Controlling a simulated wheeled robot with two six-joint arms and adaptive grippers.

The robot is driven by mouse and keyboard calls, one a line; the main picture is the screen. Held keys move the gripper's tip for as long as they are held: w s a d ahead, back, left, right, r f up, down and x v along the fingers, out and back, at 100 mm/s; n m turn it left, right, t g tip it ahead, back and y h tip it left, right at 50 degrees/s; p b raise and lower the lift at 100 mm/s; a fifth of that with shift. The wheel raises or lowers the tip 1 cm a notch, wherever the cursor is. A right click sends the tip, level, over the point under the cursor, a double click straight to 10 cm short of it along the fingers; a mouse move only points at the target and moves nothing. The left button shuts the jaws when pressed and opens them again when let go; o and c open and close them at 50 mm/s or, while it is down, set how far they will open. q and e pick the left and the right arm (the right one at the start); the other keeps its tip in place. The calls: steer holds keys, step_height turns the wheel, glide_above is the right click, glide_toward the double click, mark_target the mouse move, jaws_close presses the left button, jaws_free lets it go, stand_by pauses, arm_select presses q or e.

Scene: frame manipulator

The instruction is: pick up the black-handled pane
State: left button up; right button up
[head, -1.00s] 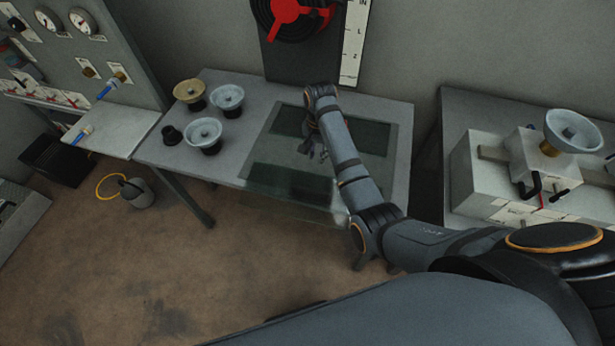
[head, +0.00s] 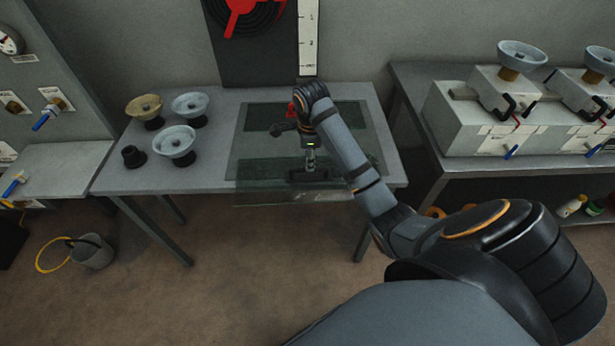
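Several flat, dark, see-through panes lie on the grey table (head: 215,97). The front pane (head: 262,171) reaches past the table's front edge. A black handle (head: 298,177) shows on this pane. My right gripper (head: 310,163) points down at the black handle, with its fingers at or just above it. I cannot tell whether the fingers touch the handle or how far apart they are. A small red part (head: 292,109) shows behind my wrist, partly hidden. My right arm covers part of the panes. My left gripper is not in view.
Several bowl-topped knobs, one tan (head: 144,104) and some pale blue (head: 175,143), stand on the table's left. A black cup-like piece (head: 133,156) stands there too. A bench (head: 432,78) with white boxes is at right. A bucket (head: 92,252) stands on the floor.

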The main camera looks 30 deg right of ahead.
steer(key=shift+w+f+b, duration=0.1)
steer(key=shift+f+b, duration=0.2)
steer(key=shift+f, duration=0.6)
steer(key=shift+d, duration=0.2)
step_height(320, 180, down, 4)
steer(key=b, duration=0.3)
steer(key=shift+r+b, duration=0.2)
steer(key=shift+b, duration=0.1)
steer(key=shift+w+f+p, duration=0.1)
steer(key=shift+f+p, duration=0.25)
steer(key=shift+w+f, duration=0.15)
steer(key=shift+f, duration=0.2)
steer(key=shift+c, duration=1)
jaws_close()
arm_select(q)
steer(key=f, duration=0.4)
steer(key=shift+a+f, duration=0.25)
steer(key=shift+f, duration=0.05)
